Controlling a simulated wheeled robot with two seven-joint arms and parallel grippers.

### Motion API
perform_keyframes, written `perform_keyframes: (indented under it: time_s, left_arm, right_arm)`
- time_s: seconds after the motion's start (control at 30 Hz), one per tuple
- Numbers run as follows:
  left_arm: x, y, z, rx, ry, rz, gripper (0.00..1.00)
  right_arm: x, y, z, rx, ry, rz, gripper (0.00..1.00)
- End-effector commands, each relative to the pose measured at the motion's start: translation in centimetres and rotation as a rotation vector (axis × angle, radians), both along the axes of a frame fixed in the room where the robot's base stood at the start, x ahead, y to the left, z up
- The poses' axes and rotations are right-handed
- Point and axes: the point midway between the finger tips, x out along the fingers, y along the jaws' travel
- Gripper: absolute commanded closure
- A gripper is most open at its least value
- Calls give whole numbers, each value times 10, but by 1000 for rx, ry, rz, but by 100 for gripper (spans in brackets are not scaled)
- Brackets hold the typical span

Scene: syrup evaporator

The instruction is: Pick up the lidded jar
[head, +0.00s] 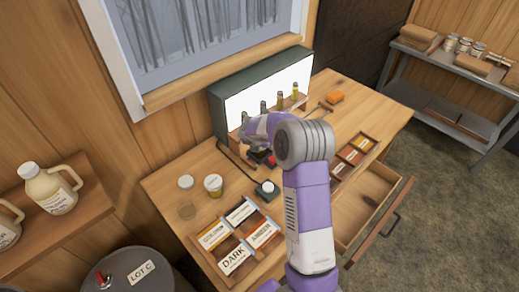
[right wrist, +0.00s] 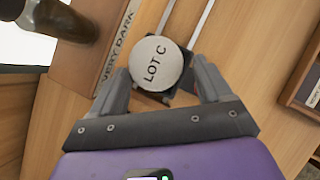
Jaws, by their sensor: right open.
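The lidded jar (right wrist: 160,62) shows from above in the right wrist view, with a round white lid marked LOT C. My right gripper (right wrist: 163,82) is open, with one finger on either side of the jar. I cannot tell whether the fingers touch it. In the head view my right gripper (head: 262,157) is over the bench in front of the lit panel, and my arm hides the jar. My left gripper is not in view.
A lit panel (head: 236,106) with several sample bottles stands behind. A drawer (head: 365,207) stands open at the right.

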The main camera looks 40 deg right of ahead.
Motion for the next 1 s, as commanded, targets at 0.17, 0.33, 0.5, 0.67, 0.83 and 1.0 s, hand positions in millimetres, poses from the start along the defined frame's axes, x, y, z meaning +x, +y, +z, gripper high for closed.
perform_keyframes:
  time_s: [0.17,0.33,0.5,0.67,0.83,1.0]
  left_arm:
    - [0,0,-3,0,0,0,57]
    - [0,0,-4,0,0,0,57]
    - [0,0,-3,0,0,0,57]
    - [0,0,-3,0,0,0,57]
    - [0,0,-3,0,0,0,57]
    - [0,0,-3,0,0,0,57]
  right_arm:
    - [9,-9,-27,0,3,0,21]
    - [15,-14,-37,0,0,0,21]
    - [15,-15,-37,0,0,1,21]
    - [15,-14,-37,0,0,1,38]
    - [15,-14,-37,0,1,1,64]
    - [15,-14,-37,-1,-1,1,68]
